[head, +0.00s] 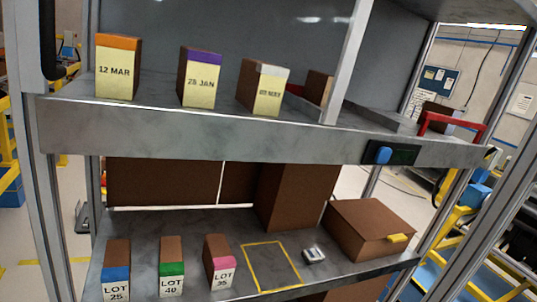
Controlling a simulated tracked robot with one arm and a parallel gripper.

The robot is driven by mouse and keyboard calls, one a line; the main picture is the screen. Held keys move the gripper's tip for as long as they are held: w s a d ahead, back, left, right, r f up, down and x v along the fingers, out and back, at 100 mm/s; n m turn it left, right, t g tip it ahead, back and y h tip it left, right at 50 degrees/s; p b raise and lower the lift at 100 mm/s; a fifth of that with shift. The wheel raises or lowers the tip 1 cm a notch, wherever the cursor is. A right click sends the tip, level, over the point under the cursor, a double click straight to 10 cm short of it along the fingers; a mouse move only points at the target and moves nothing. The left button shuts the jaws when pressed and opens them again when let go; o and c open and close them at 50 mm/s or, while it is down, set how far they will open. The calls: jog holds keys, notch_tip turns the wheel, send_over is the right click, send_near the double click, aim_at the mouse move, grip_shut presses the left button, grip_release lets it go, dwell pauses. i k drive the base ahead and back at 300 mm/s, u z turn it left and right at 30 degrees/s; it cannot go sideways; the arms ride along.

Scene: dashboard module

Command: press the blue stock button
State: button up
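The blue stock button (383,155) sits on a dark panel (403,154) fixed to the front edge of the upper shelf (250,140), right of the picture's middle. It is in plain view, with nothing in front of it. My gripper is not visible in the head view, so its opening and its place relative to the button cannot be seen.
Boxes labelled 12 MAR (117,72) and 28 JAN (199,80), and another dated box (267,92), stand on the upper shelf. A grey upright (347,60) rises left of the button. A red frame (452,122) stands to its right. Several boxes fill the lower shelf (195,222).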

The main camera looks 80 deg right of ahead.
aim_at(383, 156)
jog(key=z, duration=2.1)
jog(key=k, duration=2.15)
jog(key=z, duration=0.9)
jog(key=i, duration=1.65)
jog(key=u, duration=0.05)
